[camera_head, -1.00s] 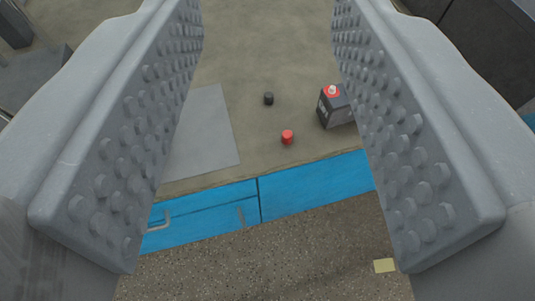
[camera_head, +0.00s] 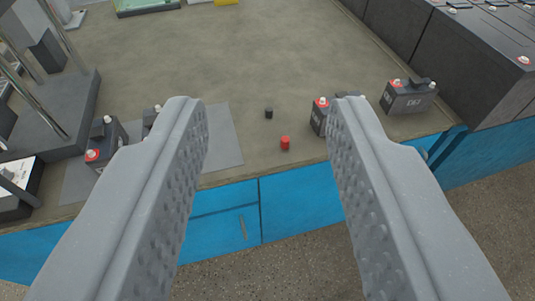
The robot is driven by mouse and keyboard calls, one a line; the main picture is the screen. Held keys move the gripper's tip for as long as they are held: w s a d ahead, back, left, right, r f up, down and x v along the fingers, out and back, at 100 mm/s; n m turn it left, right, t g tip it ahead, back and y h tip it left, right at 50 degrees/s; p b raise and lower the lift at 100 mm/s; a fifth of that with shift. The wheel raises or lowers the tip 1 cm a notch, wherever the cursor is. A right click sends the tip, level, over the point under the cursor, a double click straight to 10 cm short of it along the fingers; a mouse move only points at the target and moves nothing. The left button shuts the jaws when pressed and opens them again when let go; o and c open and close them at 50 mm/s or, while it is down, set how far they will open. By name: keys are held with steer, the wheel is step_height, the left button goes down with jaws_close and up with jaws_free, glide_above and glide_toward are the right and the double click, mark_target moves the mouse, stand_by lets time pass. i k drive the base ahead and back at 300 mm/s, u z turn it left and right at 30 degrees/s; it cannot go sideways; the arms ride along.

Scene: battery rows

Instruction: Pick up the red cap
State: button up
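The red cap (camera_head: 285,143) is a small red cylinder standing on the brown worktop (camera_head: 240,60), close to its front edge. In the picture the red cap shows between the fingers, nearer the right one. The fingers look well short of the worktop, and nothing touches the cap.
A small battery (camera_head: 319,118) stands right of the cap, partly behind my right finger; another battery (camera_head: 408,96) is farther right. A grey mat (camera_head: 222,140) with batteries lies left. Large dark batteries (camera_head: 480,60) line the right. Blue cabinet fronts (camera_head: 300,205) drop to the floor. The worktop behind is clear.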

mark_target(285, 142)
steer(key=z, duration=0.15)
steer(key=i, duration=0.9)
steer(key=u, duration=0.05)
